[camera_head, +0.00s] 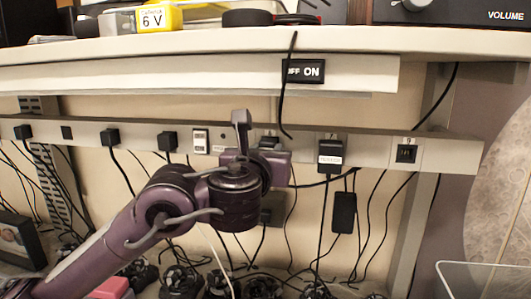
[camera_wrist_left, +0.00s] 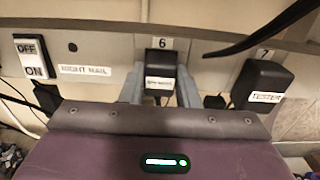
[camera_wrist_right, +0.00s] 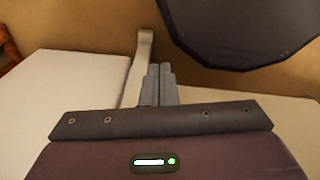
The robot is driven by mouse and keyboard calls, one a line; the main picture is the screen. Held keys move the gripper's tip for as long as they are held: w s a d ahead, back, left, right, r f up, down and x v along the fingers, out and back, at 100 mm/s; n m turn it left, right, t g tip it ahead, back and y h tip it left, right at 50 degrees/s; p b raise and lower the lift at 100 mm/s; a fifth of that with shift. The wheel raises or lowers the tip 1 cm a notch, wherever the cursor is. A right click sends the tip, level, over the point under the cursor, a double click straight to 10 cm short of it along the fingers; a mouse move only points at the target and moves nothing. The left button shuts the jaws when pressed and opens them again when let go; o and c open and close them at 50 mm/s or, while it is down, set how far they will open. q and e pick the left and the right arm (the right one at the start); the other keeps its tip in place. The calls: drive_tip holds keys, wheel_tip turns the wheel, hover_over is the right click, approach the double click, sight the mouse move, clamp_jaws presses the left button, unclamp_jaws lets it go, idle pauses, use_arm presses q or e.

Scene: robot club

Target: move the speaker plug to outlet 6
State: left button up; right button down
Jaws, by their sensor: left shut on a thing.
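In the left wrist view a black plug (camera_wrist_left: 160,82) with a small white label, too blurred to read surely, sits at the outlet marked 6 (camera_wrist_left: 163,43) on the grey power strip. My left gripper (camera_wrist_left: 160,92) is shut on this plug, one finger on each side. In the head view my left gripper (camera_head: 258,150) is at the strip and hides most of the plug (camera_head: 269,142). Whether the plug is fully seated cannot be told. My right gripper (camera_wrist_right: 160,85) is shut and empty, away from the strip.
A black plug labelled TESTER (camera_wrist_left: 264,82) sits at outlet 7, right of my left gripper. An OFF/ON switch (camera_wrist_left: 32,56) is to the left. Outlet 9 (camera_head: 406,153) holds no plug. Cables hang below the strip. The desk edge (camera_head: 200,45) overhangs it.

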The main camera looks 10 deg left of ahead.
use_arm(q)
drive_tip(key=shift+w, duration=0.1)
drive_tip(key=o, duration=1)
drive_tip(key=shift+w, duration=0.1)
